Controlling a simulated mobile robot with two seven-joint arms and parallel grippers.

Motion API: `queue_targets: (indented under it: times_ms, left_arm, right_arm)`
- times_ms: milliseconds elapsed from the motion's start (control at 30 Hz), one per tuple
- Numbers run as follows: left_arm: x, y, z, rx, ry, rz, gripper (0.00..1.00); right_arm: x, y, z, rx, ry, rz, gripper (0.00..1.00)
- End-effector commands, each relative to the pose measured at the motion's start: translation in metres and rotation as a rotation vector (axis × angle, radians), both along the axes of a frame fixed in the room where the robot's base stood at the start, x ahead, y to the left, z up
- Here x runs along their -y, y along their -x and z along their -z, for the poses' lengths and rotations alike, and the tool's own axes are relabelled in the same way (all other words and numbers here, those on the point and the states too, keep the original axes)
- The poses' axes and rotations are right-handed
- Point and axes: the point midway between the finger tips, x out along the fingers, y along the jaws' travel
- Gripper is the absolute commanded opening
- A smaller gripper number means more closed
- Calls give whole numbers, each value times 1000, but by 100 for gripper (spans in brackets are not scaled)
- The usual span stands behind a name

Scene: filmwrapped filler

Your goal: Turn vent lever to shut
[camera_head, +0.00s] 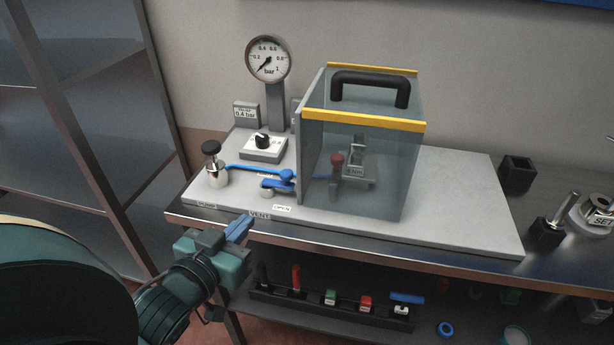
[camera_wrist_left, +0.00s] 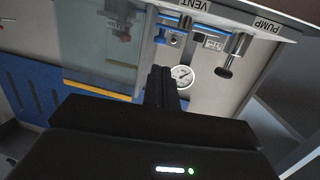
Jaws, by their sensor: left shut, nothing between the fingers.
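The vent lever (camera_head: 274,184) is a short blue handle on a metal valve body, on the grey board behind the VENT label (camera_head: 259,215). A small OPEN label (camera_head: 282,207) lies just in front of it. The lever's exact angle is hard to read. My left gripper (camera_head: 240,226) is shut and empty, in front of the board's front edge and apart from the lever. In the left wrist view, the dark shut fingers (camera_wrist_left: 161,85) show below the blue valve parts (camera_wrist_left: 174,31) and the VENT label (camera_wrist_left: 195,5). My right gripper is not in view.
A clear chamber (camera_head: 365,170) with yellow edges and a black handle stands right of the valve. A black-knobbed pump valve (camera_head: 213,160) stands left, joined by blue tubing. A gauge (camera_head: 268,60) rises behind. A rack (camera_head: 330,308) of coloured parts sits below the table edge.

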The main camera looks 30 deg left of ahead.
Motion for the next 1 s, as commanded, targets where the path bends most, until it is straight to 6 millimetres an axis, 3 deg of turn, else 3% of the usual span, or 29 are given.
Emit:
queue_targets:
  times_ms: [533,667,1000]
  left_arm:
    - [-3,-9,-3,10,-1,-4,0]
    - [-4,-27,-3,13,-3,-4,0]
    - [-10,-93,8,11,-1,-4,0]
  right_arm:
    - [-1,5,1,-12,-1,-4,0]
    - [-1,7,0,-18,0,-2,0]
    - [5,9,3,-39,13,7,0]
